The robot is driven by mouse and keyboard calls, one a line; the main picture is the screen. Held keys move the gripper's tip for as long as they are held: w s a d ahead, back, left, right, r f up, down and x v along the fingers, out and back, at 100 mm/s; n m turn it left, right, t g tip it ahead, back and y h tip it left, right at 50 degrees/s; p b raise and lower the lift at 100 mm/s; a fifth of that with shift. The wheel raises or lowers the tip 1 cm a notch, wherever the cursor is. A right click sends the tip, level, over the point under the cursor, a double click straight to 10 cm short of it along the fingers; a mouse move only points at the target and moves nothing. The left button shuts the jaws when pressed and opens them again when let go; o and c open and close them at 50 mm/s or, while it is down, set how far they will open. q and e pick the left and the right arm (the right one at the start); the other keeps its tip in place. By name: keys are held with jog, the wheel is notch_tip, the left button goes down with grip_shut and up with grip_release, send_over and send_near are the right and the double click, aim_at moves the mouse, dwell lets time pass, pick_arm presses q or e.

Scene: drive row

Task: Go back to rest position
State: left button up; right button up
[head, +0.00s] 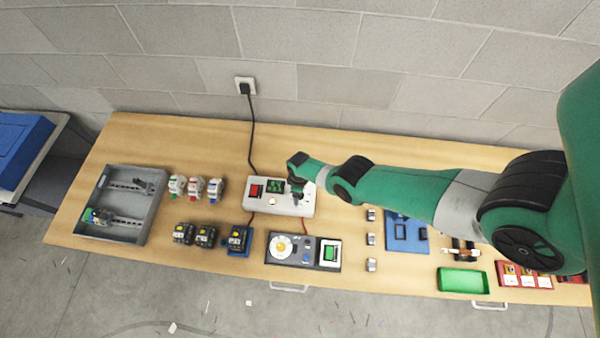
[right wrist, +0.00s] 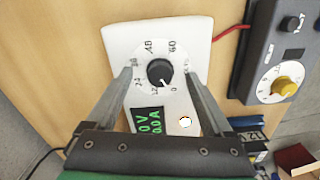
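My right arm comes in from the right in the head view, its gripper (head: 296,198) over the right part of a white power supply box (head: 262,206). In the right wrist view my right gripper (right wrist: 157,72) is open. Its two fingers stand apart on either side of the black dial knob (right wrist: 160,72), with nothing held between them. Whether the tips touch the box is unclear. The knob's white mark points down-right, near the 0. The green display (right wrist: 150,122) seems to read 0 V and 0.0 A. My left gripper is not in view.
On the wooden table (head: 200,140), a grey tray (head: 147,172) with rails stands left. Small modules (head: 196,187) and dark devices (head: 208,236) stand beside it. A dial unit (head: 290,259), blue board (head: 418,243), green tray (head: 463,291) and red tray (head: 524,285) lie in front.

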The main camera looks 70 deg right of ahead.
jog(key=shift+o, duration=0.7)
jog(key=shift+a, duration=0.1)
